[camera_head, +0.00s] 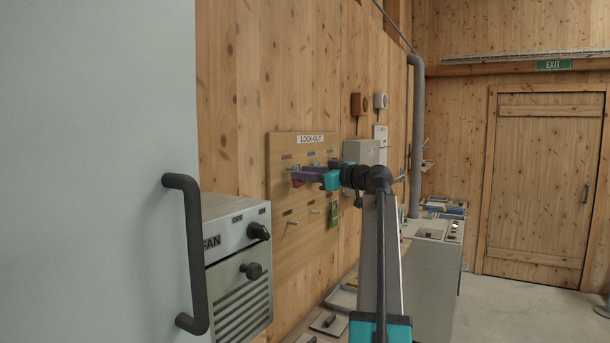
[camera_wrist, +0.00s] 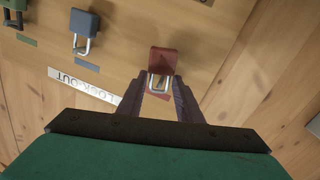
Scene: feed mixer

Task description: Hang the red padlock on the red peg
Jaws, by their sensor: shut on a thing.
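The red padlock (camera_wrist: 163,60) is in the wrist view, its body just beyond my fingertips and its pale shackle between them. My gripper (camera_wrist: 158,88) is shut on it. In the head view my gripper (camera_head: 298,177) is at the upper left of the lock-out board (camera_head: 280,200), just below the red label (camera_head: 287,157). The red padlock is not clear there, behind or beside the fingers. The red peg cannot be made out clearly, and I cannot tell whether the shackle is around it.
A blue padlock (camera_wrist: 85,24) and a green padlock (camera_wrist: 14,8) hang on the board beside the red one. Lower pegs (camera_head: 292,222) look bare. The grey fan box (camera_head: 235,260) and a large pale panel (camera_head: 95,170) with a dark handle stand to the left.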

